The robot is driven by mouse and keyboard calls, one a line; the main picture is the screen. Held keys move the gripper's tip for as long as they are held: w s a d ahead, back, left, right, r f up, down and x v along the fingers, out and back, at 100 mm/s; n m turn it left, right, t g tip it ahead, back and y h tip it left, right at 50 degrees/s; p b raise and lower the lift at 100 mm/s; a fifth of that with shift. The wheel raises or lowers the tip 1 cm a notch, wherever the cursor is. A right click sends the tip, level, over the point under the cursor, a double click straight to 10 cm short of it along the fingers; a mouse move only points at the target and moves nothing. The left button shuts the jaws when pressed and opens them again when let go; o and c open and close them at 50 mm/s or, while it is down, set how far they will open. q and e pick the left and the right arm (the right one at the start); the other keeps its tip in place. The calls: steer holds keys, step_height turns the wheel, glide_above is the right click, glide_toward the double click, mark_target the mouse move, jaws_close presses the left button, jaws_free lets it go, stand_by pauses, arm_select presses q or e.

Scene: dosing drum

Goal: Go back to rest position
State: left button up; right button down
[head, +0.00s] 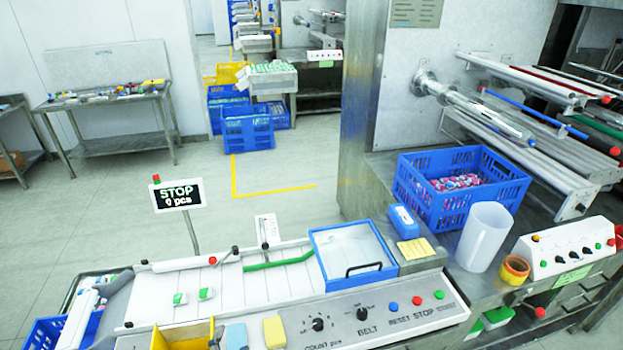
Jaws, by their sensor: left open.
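Only a small dark part that appears to be my left gripper (215,336) shows at the bottom edge, beside a yellow bin (182,336). It is open, and I see nothing held in it. The rest of it and its arm are out of view or hard to make out. My right gripper is not in view.
A conveyor (240,285) with a few small green-and-white pieces runs before me, with a control panel (365,312) in front.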

arm_select(q)
steer(key=s+a+f+n+g, duration=0.1)
steer(key=s+f+n+g, duration=1.05)
steer(key=s+f, duration=0.95)
step_height(320, 180, down, 14)
steer(key=w+m+g, duration=0.1)
steer(key=m+g, duration=0.1)
steer(key=s+a+f+g, duration=0.1)
steer(key=s+f, duration=0.3)
steer(key=f, duration=0.5)
steer(key=s+f, duration=0.4)
steer(key=f, duration=0.6)
steer(key=s+a+f, duration=0.2)
steer(key=s+f, duration=0.5)
steer(key=s, duration=0.5)
steer(key=shift+s+a+f+g, duration=0.25)
steer(key=shift+f+g, duration=0.05)
steer(key=shift+g, duration=0.05)
